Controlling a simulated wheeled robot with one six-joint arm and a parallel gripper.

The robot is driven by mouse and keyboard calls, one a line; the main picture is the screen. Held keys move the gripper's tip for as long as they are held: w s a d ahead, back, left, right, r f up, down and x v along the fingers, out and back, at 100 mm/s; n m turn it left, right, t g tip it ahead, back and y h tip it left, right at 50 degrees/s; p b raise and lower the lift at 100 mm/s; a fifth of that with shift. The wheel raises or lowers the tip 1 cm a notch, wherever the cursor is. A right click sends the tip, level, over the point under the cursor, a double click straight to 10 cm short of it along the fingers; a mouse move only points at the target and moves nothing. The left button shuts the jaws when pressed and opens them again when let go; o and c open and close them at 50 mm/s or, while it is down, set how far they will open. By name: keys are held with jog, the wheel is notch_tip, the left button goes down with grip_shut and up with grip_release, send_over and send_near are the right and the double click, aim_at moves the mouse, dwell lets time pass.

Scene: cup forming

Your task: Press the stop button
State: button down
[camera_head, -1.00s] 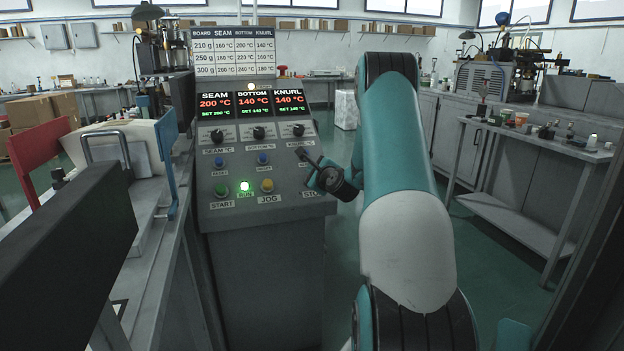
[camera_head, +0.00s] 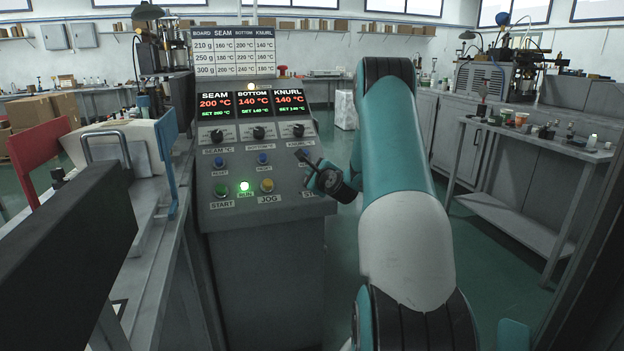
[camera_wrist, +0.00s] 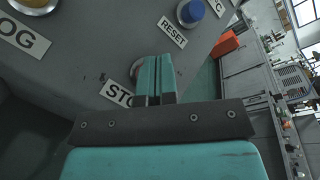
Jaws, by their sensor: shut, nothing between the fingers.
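The stop button's label, reading "STO" (camera_wrist: 117,94), lies beside my gripper in the wrist view. Part of a round button rim (camera_wrist: 136,69) shows just left of the fingers. The button's face is hidden behind them. My gripper (camera_wrist: 157,62) is shut and empty, its teal fingertips over the button's place. In the head view my gripper (camera_head: 309,182) is at the right edge of the console's (camera_head: 262,262) sloped panel, above the partly covered stop label. I cannot tell whether the fingertips touch the button.
Left of the gripper are the yellow jog button (camera_head: 267,185), the lit green run lamp (camera_head: 245,186) and the green start button (camera_head: 221,189). A blue reset button (camera_wrist: 191,12) is close to the fingers. Temperature displays (camera_head: 252,103) are above. Open floor lies right of the console.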

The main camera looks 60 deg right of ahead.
jog(key=shift+w+d+f, duration=0.15)
jog(key=shift+w+f, duration=0.05)
jog(key=shift+f, duration=0.15)
dwell(0.4)
jog(key=shift+s+a+r+p, duration=0.15)
jog(key=shift+s+r+p, duration=0.1)
jog(key=shift+r, duration=0.15)
jog(key=shift+s+a+r+p, duration=0.1)
jog(key=shift+s+a+r, duration=0.1)
jog(key=shift+r, duration=0.2)
jog(key=shift+s+a+r+p, duration=0.3)
jog(key=shift+s+r+p, duration=0.05)
jog(key=shift+r, duration=0.3)
jog(key=shift+s+a+r+p, duration=0.3)
jog(key=shift+s+r, duration=0.1)
jog(key=shift+r, duration=0.3)
jog(key=shift+s+a+r+p, duration=0.3)
jog(key=shift+s+r+p, duration=0.05)
jog(key=shift+r, duration=0.3)
